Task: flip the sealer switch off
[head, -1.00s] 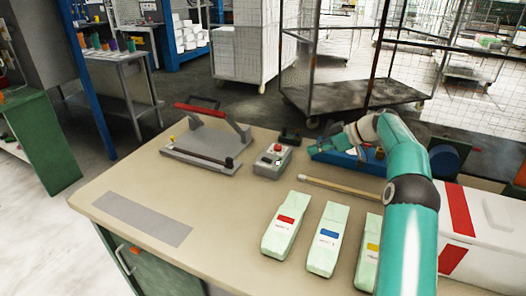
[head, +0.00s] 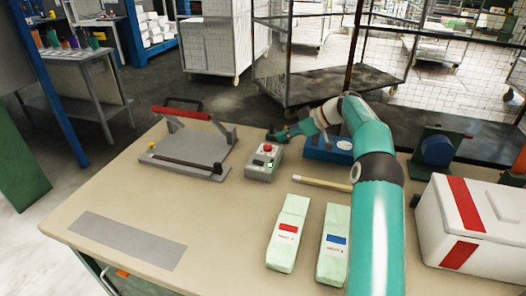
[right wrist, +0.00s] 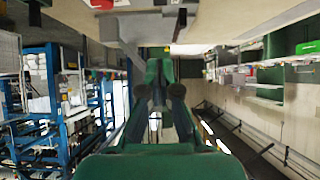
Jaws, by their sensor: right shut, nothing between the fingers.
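The sealer (head: 190,155) is a grey plate with a raised red-handled press arm, on the left half of the bench. A small grey control box (head: 262,163) with a red knob on top stands just right of it. A small dark and white detail shows on its face, but the switch position is too small to tell. My right gripper (head: 277,135) is shut and empty, just behind the box and a little above the bench. It points left, and no contact with the box is visible. The right wrist view shows its fingers (right wrist: 158,80). My left gripper is not visible.
A wooden rod (head: 320,183) and pale green packs (head: 288,232) lie in front. A white box with red stripes (head: 475,225) stands at right. A grey strip (head: 128,240) lies front left, with bare bench around it.

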